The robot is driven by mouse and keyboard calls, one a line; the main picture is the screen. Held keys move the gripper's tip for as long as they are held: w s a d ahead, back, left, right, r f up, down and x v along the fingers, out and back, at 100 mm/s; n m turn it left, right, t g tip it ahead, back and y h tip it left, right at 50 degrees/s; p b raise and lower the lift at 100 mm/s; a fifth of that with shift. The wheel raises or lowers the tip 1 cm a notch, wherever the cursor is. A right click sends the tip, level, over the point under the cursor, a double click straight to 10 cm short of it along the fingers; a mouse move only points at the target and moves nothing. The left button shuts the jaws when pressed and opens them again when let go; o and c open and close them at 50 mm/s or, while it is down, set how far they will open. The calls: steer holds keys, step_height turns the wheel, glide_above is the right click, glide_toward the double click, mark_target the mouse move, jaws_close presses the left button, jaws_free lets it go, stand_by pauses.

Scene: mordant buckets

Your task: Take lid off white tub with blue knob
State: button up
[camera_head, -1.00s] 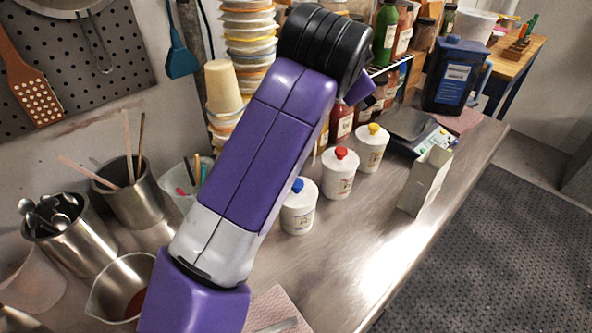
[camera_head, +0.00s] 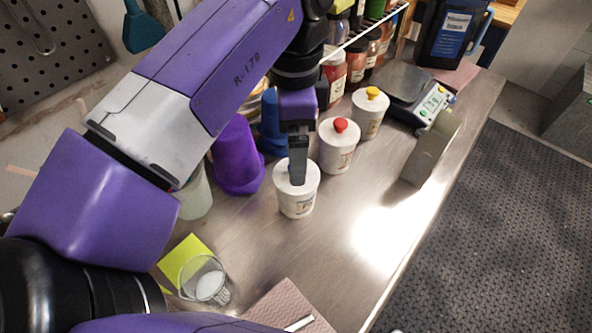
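The white tub (camera_head: 296,203) stands upright on the metal bench, in the middle of the head view. Its white lid (camera_head: 311,177) is seated on it. My gripper (camera_head: 298,171) points down over the middle of this lid, with a dark finger at the lid's top. The blue knob is hidden behind the finger. I cannot tell whether the fingers are closed on the knob, as only one finger shows clearly. Two similar tubs stand behind to the right: one with a red knob (camera_head: 340,125) and one with a yellow knob (camera_head: 372,92).
A purple vessel (camera_head: 237,160) stands close left of the tub. A glass (camera_head: 204,281) stands at the front left. The bench front right of the tub is clear.

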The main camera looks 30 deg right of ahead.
steer(key=shift+s+d+f+p, duration=0.1)
steer(key=shift+f+p, duration=0.05)
steer(key=shift+f, duration=1.4)
steer(key=shift+s+f+p, duration=0.1)
steer(key=shift+f+p, duration=0.05)
steer(key=shift+f, duration=1.4)
steer(key=c, duration=1.2)
steer(key=shift+r, duration=0.1)
steer(key=shift+c, duration=0.2)
